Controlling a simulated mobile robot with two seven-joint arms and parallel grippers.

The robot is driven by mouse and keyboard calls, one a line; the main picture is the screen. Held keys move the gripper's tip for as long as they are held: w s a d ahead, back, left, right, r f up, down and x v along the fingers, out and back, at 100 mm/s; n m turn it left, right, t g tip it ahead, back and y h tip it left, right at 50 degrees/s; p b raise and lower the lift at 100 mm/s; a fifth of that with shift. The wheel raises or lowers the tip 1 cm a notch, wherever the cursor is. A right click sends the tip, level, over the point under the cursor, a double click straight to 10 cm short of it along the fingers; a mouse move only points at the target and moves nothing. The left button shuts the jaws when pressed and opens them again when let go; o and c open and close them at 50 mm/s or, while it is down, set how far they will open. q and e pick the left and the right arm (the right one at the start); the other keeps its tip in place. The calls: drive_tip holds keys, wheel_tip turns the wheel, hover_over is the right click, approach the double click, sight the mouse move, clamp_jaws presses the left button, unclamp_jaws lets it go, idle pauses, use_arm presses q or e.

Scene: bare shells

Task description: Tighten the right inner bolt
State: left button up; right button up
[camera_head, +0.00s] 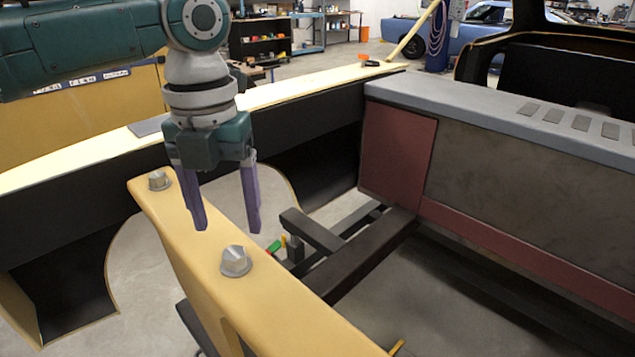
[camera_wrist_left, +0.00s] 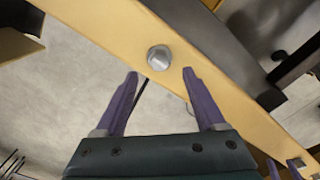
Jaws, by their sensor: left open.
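The yellow beam (camera_head: 205,236) carries a hex bolt (camera_head: 158,181) near its far end and a second hex bolt (camera_head: 236,261) closer to me. My left gripper (camera_head: 228,230) points down over the beam with its purple fingers apart and empty, a little above and beyond the nearer bolt. In the left wrist view a bolt head (camera_wrist_left: 159,58) shows just beyond and between the open fingertips (camera_wrist_left: 160,73), not gripped. Purple finger tips, apparently my right gripper's (camera_wrist_left: 284,168), show cut off at the lower right corner beside a further bolt (camera_wrist_left: 295,163); their opening is unclear.
A dark frame (camera_head: 362,252) joins the beam on its right. A grey-topped body with a red panel (camera_head: 398,158) stands at the right. A black panel with a pale top edge (camera_head: 75,215) runs behind the arm. Bare floor lies left of the beam.

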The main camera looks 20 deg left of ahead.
sight(234, 253)
use_arm(q)
wheel_tip(234, 253, up, 5)
drive_tip(key=shift+r, duration=0.15)
idle(0.4)
